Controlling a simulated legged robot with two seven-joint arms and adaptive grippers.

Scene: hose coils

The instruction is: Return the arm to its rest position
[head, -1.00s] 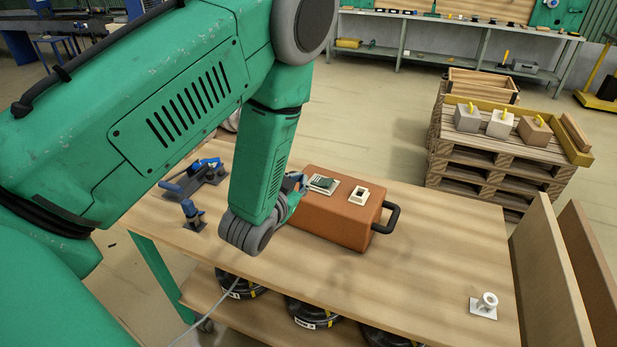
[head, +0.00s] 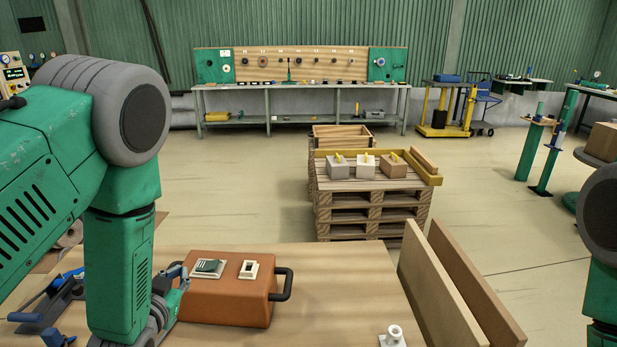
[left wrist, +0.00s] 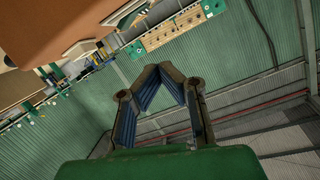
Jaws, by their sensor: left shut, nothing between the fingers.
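My left arm (head: 122,260) comes in from the left in the head view, its forearm hanging down over the near table. My left gripper (head: 177,272) shows partly behind the forearm, by the left end of the orange case (head: 225,304). I cannot tell whether it touches the case. In the left wrist view the left gripper (left wrist: 160,72) has its blue-padded fingers meeting at the tips, with nothing between them. The orange case also shows at the upper left there (left wrist: 60,22). My right arm (head: 603,230) shows at the right edge; its gripper is out of view.
The wooden table (head: 345,275) bears a blue-handled clamp (head: 50,300) at left and a white fitting (head: 393,337) near the front. Upright boards (head: 440,290) stand at its right side. A pallet stack (head: 372,205) with several blocks stands beyond. Open floor lies around it.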

